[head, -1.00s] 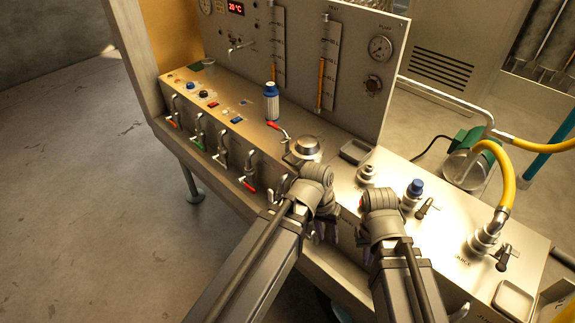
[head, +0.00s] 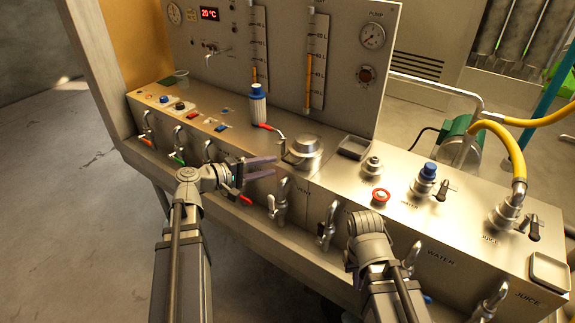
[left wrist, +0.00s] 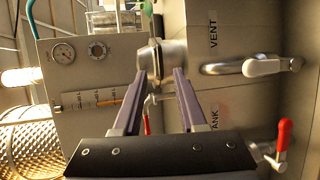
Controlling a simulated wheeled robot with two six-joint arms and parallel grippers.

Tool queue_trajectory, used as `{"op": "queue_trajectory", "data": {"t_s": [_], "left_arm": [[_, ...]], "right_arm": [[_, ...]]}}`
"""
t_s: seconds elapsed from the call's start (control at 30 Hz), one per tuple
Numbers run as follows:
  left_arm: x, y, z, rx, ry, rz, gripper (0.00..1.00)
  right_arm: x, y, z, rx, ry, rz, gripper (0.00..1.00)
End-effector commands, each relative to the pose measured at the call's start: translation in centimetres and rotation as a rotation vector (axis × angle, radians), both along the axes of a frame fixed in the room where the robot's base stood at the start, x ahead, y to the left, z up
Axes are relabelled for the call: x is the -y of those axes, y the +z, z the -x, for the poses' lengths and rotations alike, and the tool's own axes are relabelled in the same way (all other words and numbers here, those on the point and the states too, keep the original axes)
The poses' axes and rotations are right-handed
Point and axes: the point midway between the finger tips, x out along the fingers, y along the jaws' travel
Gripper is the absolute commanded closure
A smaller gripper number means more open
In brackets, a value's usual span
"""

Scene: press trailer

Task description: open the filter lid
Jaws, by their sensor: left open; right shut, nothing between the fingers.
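The filter lid (head: 306,143) is a round silver cap on the bench top, left of the square tray. It sits flat on its housing. In the left wrist view the silver round body (left wrist: 170,55) shows just beyond the fingertips. A lever with a red handle (head: 270,128) stands at its back left. My left gripper (head: 275,167) is open and empty, left of and in front of the lid, its fingers pointing right towards it and apart from it. My right gripper (head: 362,255) is low at the bench's front edge, right of the lid; its fingers are mostly hidden.
A blue-capped white bottle (head: 258,105) stands behind the lid. A square tray (head: 355,147), a red button (head: 380,196) and a blue-topped valve (head: 426,175) are to the right. Several taps line the front face (head: 279,199). The gauge panel (head: 340,60) rises behind.

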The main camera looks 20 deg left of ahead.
Motion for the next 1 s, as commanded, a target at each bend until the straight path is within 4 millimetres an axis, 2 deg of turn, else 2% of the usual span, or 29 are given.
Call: {"op": "queue_trajectory", "data": {"t_s": [0.3,0.5,0.9,1.0], "left_arm": [[3.2,-1.2,-3.4,-0.001,-0.005,-0.001,0.59],[4.6,-1.5,-4.9,0.000,-0.004,-0.002,0.59],[5.1,-1.6,-5.3,-0.001,-0.002,-0.002,0.59],[5.1,-1.6,-5.3,-0.001,-0.002,-0.002,0.69]], "right_arm": [[0.0,-1.1,0.0,0.000,0.000,0.000,1.00],[0.0,-1.5,0.0,0.000,0.000,0.000,1.00],[0.0,-1.6,0.0,0.000,0.000,0.000,1.00],[0.0,-1.6,0.0,0.000,0.000,0.000,1.00]]}}
